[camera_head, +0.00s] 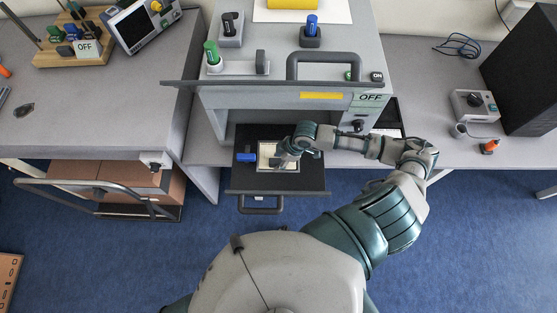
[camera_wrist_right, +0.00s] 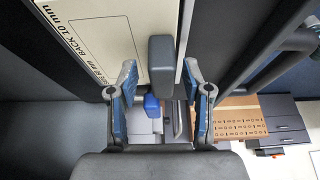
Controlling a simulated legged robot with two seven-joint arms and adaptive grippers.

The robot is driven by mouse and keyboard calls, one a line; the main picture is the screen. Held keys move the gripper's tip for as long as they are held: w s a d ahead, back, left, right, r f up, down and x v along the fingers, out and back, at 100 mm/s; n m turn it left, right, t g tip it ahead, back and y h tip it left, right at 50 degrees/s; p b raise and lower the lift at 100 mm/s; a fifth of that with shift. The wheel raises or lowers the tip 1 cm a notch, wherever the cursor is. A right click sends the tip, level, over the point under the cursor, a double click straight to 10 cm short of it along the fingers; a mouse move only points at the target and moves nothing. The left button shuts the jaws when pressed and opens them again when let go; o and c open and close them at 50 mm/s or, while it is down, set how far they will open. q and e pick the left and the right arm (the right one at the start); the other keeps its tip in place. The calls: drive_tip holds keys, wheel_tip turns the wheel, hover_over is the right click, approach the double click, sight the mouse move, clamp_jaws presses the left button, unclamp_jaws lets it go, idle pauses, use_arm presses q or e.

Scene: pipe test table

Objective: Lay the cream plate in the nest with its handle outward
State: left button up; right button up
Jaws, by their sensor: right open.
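The cream plate (camera_head: 267,151) lies over the dark pulled-out drawer (camera_head: 300,180), partly covered by my right gripper (camera_head: 286,158). In the right wrist view the plate (camera_wrist_right: 95,40) has printed text, "BACK 10 mm" legible, along one side. A grey block-like handle (camera_wrist_right: 161,62) stands at the plate's edge, between the spread fingertips of my right gripper (camera_wrist_right: 160,80). The blue-padded fingers are open, with gaps to the handle on both sides. I cannot make out the nest's outline or whether the plate is seated. My left gripper is out of view.
A blue knob (camera_head: 246,157) sits left of the plate; a blue piece (camera_wrist_right: 151,103) shows between the fingers. The grey cabinet (camera_head: 230,98) with a bar handle (camera_head: 322,60) stands behind the drawer.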

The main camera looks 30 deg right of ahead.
drive_tip(key=v, duration=1.1)
drive_tip(key=shift+p, duration=0.45)
drive_tip(key=shift+a, duration=0.1)
